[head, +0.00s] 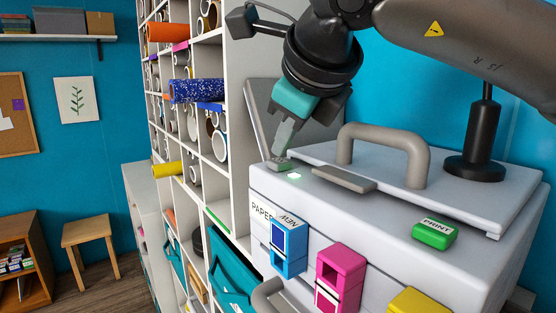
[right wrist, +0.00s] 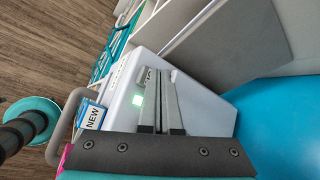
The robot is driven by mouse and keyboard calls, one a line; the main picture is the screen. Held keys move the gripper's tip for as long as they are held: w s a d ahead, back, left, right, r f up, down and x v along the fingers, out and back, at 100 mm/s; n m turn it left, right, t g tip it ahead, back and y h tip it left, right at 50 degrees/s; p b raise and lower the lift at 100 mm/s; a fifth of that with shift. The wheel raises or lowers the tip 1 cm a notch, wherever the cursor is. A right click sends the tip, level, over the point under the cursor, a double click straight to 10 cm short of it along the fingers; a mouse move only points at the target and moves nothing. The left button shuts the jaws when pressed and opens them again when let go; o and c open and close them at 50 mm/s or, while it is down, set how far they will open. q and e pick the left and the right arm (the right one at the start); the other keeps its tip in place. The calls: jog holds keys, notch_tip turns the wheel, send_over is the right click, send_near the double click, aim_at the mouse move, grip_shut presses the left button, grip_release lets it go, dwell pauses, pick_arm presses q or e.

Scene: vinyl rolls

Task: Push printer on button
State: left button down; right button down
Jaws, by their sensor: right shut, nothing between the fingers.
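The white printer (head: 375,215) fills the lower right of the head view, and its pale body (right wrist: 208,108) shows in the right wrist view. A small grey button (head: 280,166) is at its top left corner, beside a glowing green light (head: 294,176); the light also shows in the right wrist view (right wrist: 137,100). My right gripper (head: 275,157) points down with its fingers shut and empty. Its tips are at the grey button, seemingly touching it, and partly hide it. Whether the button is pressed in, I cannot tell. My left gripper is not in view.
Blue (head: 289,248), pink (head: 340,277) and yellow (head: 418,302) blocks stick out in front. A grey handle (head: 385,138) rises from the lid. A shelf (head: 239,120) of vinyl rolls stands close on the left.

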aim_at(284, 163)
jog(key=shift+f+b, duration=0.35)
jog(key=shift+b, duration=0.1)
dwell(0.5)
jog(key=shift+r, duration=0.1)
jog(key=shift+r+p, duration=0.35)
jog(key=shift+r, duration=0.35)
jog(key=shift+r, duration=0.1)
notch_tip(284, 163, up, 6)
jog(key=p, duration=0.3)
jog(key=shift+p, duration=0.3)
